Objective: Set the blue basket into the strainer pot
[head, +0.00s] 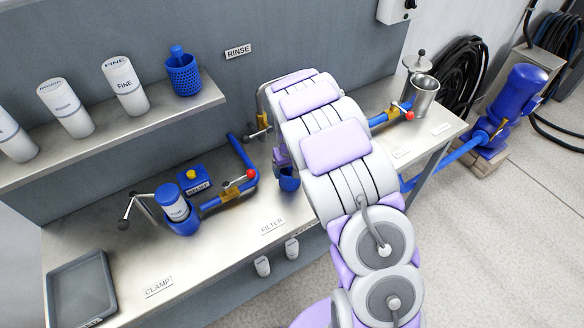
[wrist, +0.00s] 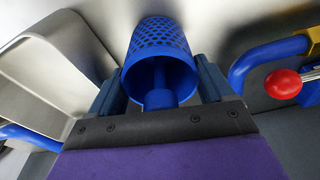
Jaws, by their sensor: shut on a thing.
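My gripper (wrist: 160,98) is shut on a blue basket (wrist: 160,45), a perforated cup with a central stem, seen between the fingers in the wrist view. In the head view my arm hides most of the gripper; a blue cup shape (head: 289,181), likely this basket, shows just left of the arm above the bench. A steel pot (head: 425,97), apparently the strainer pot, stands open at the bench's right end, beyond my arm and apart from the basket. Its knobbed lid (head: 418,63) shows just behind it. The pot's inside is not clear.
Another blue perforated basket (head: 183,76) stands on the shelf by the RINSE sign, beside several white canisters (head: 124,86). Blue pipes with a red-knobbed valve (head: 250,174) run along the bench. A grey tray (head: 82,290) lies at left. Bare bench shows near the FILTER label.

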